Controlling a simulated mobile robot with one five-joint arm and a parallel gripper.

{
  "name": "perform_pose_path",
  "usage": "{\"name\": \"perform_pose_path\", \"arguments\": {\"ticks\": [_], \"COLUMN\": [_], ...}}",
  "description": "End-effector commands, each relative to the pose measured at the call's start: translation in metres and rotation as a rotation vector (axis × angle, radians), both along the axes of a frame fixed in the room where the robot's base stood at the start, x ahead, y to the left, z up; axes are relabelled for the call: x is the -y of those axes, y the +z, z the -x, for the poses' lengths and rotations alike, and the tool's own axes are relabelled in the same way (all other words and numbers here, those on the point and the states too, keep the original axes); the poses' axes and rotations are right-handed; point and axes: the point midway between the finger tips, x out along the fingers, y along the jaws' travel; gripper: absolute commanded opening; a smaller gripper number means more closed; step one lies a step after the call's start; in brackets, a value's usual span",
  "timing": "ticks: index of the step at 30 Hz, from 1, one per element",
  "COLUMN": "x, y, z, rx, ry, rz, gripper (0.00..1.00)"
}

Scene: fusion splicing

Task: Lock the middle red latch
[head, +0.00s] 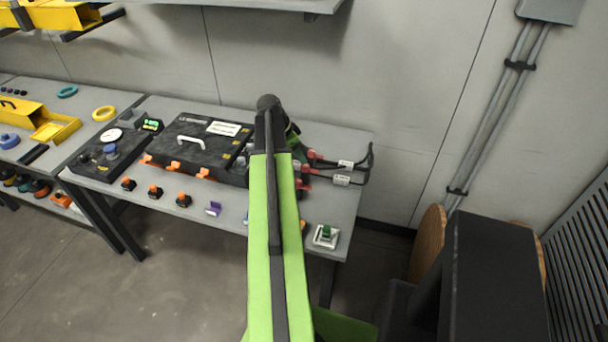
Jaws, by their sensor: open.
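Several small red parts stand at the right end of the grey bench, beside the cable ends. An upper red latch (312,154) and a lower red part (303,185) show just right of my arm. A middle red part (306,167) lies between them, partly covered, and I cannot tell its lock position. My green arm reaches over the bench. My gripper (293,138) is mostly hidden behind the arm, close to the red parts. It is open, and I see nothing held. I cannot tell whether it touches a latch.
A black case (190,150) with orange latches along its front lies left of my arm. Small orange-and-black pieces (155,191), a purple piece (213,209) and a white-and-green block (326,236) stand along the front edge. Dark cables (368,160) loop at the right edge.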

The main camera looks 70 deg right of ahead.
Motion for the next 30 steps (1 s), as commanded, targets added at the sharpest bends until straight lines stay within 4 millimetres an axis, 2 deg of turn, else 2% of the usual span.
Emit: {"name": "perform_pose_path", "arguments": {"ticks": [1,7,11,18,27,30], "x": [0.004,0.016,0.019,0.019,0.019,0.019], "y": [-0.022,-0.057,-0.064,-0.061,-0.062,-0.062], "z": [0.003,0.014,0.017,0.018,0.018,0.018], "rx": [0.0,0.0,-0.001,0.0,-0.001,-0.001], "ry": [-0.001,-0.001,0.0,0.0,0.0,0.0], "rz": [0.0,0.0,-0.001,0.0,-0.001,-0.001], "gripper": [0.47,0.47,0.47,0.47,0.1,0.0]}}
